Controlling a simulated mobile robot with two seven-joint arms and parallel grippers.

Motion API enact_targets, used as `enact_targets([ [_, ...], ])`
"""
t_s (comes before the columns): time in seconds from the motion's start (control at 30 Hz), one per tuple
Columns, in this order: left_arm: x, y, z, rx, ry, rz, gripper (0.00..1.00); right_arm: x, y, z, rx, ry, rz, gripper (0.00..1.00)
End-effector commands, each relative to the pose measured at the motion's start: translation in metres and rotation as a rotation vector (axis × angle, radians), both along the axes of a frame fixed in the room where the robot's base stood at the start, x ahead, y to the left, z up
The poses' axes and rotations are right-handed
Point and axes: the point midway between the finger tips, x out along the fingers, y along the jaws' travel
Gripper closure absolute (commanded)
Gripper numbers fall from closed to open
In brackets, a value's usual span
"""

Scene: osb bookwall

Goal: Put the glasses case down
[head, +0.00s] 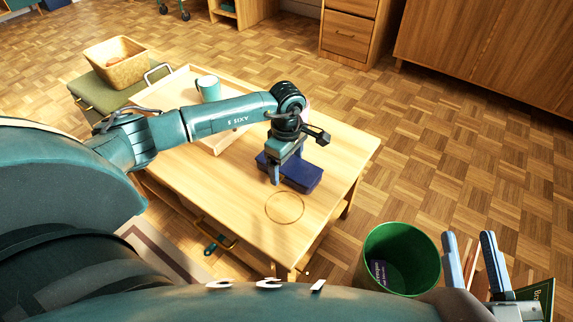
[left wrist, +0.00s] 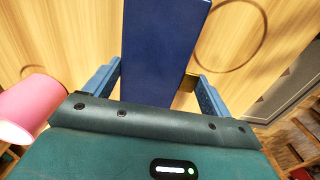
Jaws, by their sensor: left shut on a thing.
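The glasses case (head: 302,174) is a dark blue box low over the wooden table (head: 335,150). I cannot tell whether its underside touches the table top. My left gripper (head: 287,172) points down and is shut on the case. In the left wrist view the case (left wrist: 160,45) lies between the two blue fingers, its near end hidden by the gripper body. My right gripper (head: 470,250) is at the lower right, off the table, with its fingers apart and nothing seen held between them.
A ring mark (head: 284,221) is on the table in front of the case. A wooden tray (head: 215,142) with a teal mug (head: 208,88) stands behind my left arm. A pink object (left wrist: 35,108) is beside my left gripper. A green bin (head: 400,238) stands off the table's right front.

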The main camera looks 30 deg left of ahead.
Motion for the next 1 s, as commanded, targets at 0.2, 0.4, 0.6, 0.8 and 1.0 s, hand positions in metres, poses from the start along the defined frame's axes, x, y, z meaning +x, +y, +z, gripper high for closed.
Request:
enact_targets([
  [0.2, 0.001, 0.000, 0.002, -0.001, -0.003, 0.000, 0.50, 0.000, 0.000, 0.001, 0.000, 0.000, 0.000, 0.64],
  [0.4, 0.000, 0.000, -0.002, 0.000, 0.000, 0.000, 0.09, 0.001, 0.000, 0.002, 0.003, -0.010, 0.001, 0.64],
  [0.6, 0.000, 0.000, -0.001, 0.000, 0.000, 0.000, 0.00, 0.001, 0.000, 0.004, 0.005, -0.017, 0.002, 0.64],
  [0.8, 0.000, 0.000, 0.003, -0.001, 0.000, 0.000, 0.00, 0.000, 0.000, 0.008, 0.003, -0.018, 0.004, 0.64],
  [1.0, 0.001, 0.000, 0.034, 0.000, -0.003, 0.000, 0.00, 0.000, 0.000, 0.015, -0.023, -0.017, -0.003, 0.64],
])
